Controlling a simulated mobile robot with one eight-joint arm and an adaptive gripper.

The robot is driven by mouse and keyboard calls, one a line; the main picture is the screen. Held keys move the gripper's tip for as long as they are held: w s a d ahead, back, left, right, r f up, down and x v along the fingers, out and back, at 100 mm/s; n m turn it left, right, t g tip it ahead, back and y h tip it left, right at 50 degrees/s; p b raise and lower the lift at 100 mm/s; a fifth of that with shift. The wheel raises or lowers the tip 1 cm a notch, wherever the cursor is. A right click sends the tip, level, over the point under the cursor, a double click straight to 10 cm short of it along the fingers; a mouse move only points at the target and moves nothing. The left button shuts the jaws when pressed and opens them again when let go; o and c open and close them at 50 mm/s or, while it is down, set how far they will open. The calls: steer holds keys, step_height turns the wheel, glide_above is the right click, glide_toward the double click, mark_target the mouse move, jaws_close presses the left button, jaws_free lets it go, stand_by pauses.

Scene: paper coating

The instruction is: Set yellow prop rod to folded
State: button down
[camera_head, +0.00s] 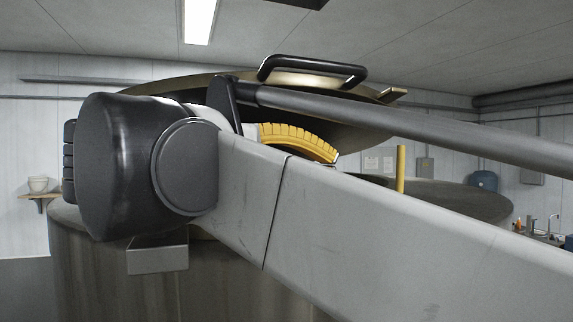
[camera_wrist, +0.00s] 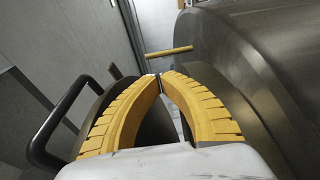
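The yellow prop rod (camera_head: 400,168) stands upright at the right side of the big metal tank (camera_head: 120,280), under its raised, tilted lid (camera_head: 165,87). In the wrist view the rod (camera_wrist: 168,51) lies across the picture, beyond my fingertips and apart from them. My gripper (camera_wrist: 158,76) has yellow ribbed fingers whose tips meet, with nothing seen between them. In the head view my gripper (camera_head: 334,159) is in front of the lid's underside, left of the rod, partly hidden by my arm. The rod's lower end is hidden in the head view.
A black handle (camera_head: 312,67) sits on top of the lid; in the wrist view the handle (camera_wrist: 62,115) is close to my gripper's left side. The tank's curved side (camera_wrist: 245,70) fills the right of the wrist view. A sink counter (camera_head: 540,234) stands far right.

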steer(key=p+x, duration=0.2)
steer(key=x, duration=1.1)
steer(key=shift+d+p, duration=0.3)
steer(key=shift+p, duration=0.1)
